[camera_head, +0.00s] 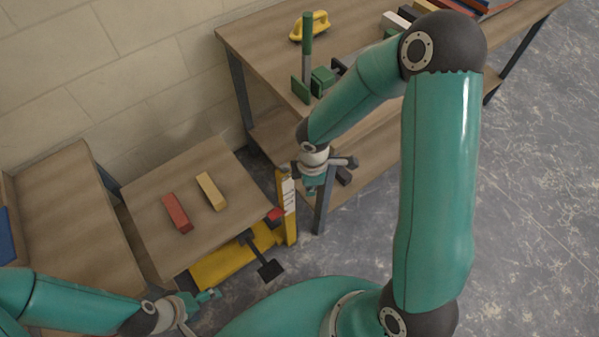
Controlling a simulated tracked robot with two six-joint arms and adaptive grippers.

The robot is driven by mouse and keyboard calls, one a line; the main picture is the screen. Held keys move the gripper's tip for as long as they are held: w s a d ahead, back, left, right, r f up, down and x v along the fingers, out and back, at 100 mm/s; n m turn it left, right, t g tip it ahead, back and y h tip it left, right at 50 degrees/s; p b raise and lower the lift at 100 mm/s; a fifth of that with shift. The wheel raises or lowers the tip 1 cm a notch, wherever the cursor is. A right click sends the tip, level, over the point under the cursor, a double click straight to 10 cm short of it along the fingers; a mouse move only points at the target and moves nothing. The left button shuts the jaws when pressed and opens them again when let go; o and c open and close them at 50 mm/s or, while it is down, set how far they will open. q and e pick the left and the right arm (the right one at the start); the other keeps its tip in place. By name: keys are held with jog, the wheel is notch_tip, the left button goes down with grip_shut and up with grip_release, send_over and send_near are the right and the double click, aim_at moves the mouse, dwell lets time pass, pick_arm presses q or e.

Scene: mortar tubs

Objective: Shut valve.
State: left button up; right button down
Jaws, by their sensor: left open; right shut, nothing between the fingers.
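I cannot make out a valve for certain. A small red part (275,215) sits at the right corner of the low wooden table, beside a yellow post (288,205) with a white label; I cannot tell whether it is a valve handle. My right gripper (313,188) is shut and empty, pointing down just right of the post and in front of the tall bench. My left gripper (210,297) is open and empty at the bottom, near the low table's front edge.
The low table (150,215) carries a red block (177,213) and a tan block (211,191). A yellow frame (225,265) and a black pedal-like plate (270,270) are below it. Floor at right is clear.

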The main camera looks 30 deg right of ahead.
jog(key=shift+w+a+r+p, duration=0.15)
jog(key=shift+w+p, duration=0.45)
jog(key=shift+w, duration=0.6)
jog(key=shift+w+a+r+p, duration=0.15)
jog(key=shift+w+p, duration=0.45)
jog(key=shift+w, duration=0.55)
jog(key=shift+w+f, duration=0.15)
jog(key=shift+w, duration=0.1)
jog(key=shift+w+f+p, duration=0.3)
jog(key=shift+w+p, duration=0.05)
jog(key=shift+w, duration=0.6)
jog(key=shift+w+r+p, duration=0.2)
jog(key=shift+w+p, duration=0.05)
jog(key=shift+p, duration=0.05)
jog(key=shift+w, duration=0.2)
jog(key=shift+w+f, duration=0.1)
jog(key=shift+s+r+p, duration=0.35)
jog(key=shift+r+p, duration=0.55)
jog(key=shift+r, duration=0.6)
jog(key=shift+s+r+p, duration=0.4)
jog(key=shift+r+p, duration=0.55)
jog(key=shift+r, duration=0.6)
jog(key=shift+s+r+p, duration=0.35)
jog(key=shift+r+p, duration=0.55)
jog(key=shift+r, duration=0.6)
